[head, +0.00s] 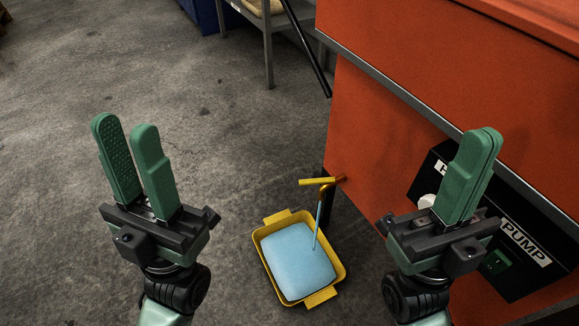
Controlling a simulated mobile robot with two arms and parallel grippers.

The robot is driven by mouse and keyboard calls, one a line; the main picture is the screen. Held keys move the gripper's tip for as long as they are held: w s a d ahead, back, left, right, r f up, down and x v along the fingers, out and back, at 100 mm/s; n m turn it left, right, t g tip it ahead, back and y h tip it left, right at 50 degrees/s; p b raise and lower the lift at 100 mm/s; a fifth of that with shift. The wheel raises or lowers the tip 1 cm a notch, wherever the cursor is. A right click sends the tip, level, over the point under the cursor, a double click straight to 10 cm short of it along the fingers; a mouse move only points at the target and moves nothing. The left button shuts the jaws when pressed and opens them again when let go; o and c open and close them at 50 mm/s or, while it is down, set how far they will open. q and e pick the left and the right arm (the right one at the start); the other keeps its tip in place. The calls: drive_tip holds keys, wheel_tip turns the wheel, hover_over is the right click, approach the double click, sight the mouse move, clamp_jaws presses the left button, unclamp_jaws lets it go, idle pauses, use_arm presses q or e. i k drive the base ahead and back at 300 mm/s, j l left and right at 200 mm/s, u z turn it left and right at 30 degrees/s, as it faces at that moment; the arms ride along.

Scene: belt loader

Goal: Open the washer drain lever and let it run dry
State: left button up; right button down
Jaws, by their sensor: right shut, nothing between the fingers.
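A thin blue stream (318,225) runs from the spout into a yellow pan (328,294) on the floor. The pan holds a broad pool of blue liquid (298,262). My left gripper (124,128) is open and empty, well left of the lever. My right gripper (482,140) is shut and empty, right of the lever and in front of the washer. Neither touches the lever.
A black control panel (432,168) marked "PUMP" sits on the washer at the right, with a white knob and a green switch (494,262). A grey shelf stand (268,50) and a blue box (205,14) stand at the back. The concrete floor at left is clear.

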sight(331, 179)
drive_tip(key=i+j, duration=0.15)
drive_tip(key=j, duration=0.25)
drive_tip(key=i+j, duration=0.2)
drive_tip(key=j, duration=0.2)
drive_tip(key=i+j, duration=0.15)
drive_tip(key=j, duration=0.25)
drive_tip(key=i+j, duration=0.2)
drive_tip(key=j, duration=0.2)
drive_tip(key=i+j, duration=0.15)
drive_tip(key=j, duration=0.25)
drive_tip(key=i+j+z, duration=0.15)
drive_tip(key=j+z, duration=0.3)
drive_tip(key=i+j+z, duration=0.1)
drive_tip(key=j+z, duration=0.3)
drive_tip(key=j, duration=0.2)
drive_tip(key=j+z, duration=0.45)
drive_tip(key=z, duration=0.2)
